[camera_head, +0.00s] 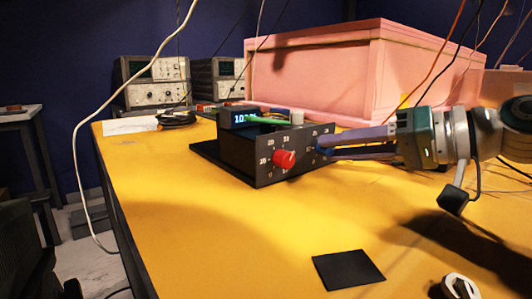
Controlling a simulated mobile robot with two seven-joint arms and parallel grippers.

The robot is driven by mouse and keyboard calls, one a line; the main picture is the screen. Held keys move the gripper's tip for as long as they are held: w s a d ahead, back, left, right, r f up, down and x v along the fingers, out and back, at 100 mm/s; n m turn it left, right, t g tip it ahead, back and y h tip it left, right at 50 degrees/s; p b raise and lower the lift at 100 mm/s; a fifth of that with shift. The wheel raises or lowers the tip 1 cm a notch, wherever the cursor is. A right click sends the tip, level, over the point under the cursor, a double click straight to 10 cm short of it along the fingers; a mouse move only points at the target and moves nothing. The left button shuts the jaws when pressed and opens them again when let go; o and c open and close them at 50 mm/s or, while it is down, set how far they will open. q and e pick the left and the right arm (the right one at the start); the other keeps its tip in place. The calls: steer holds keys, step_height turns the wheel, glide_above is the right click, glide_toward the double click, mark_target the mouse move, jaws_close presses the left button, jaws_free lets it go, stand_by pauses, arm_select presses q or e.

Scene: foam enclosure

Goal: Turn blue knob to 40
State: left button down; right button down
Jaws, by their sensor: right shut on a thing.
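A black control box (262,166) with white dial markings stands on the yellow table. A red knob (284,160) sits on the left part of its front panel. The blue knob (322,150) is at the right end of the panel, mostly hidden by my gripper. My right gripper (326,147) reaches in from the right and its fingers are shut on the blue knob. A small lit display (240,118) on top of the box shows a number, too small to read for sure. The dial value at the blue knob is hidden. My left gripper is not in view.
A pink foam enclosure (320,82) stands behind the box. Two grey instruments (155,82) are at the back left. A black square (348,269) and a white round part (460,287) lie at the front of the yellow table (190,225). Several cables hang from above.

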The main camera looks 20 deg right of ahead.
stand_by(0.5)
steer(key=c, duration=0.6)
jaws_free()
steer(key=shift+c, duration=0.2)
steer(key=shift+s+d, duration=0.2)
steer(key=v, duration=0.9)
steer(key=shift+s+d+r, duration=0.1)
steer(key=shift+d, duration=0.05)
steer(key=shift+r, duration=0.15)
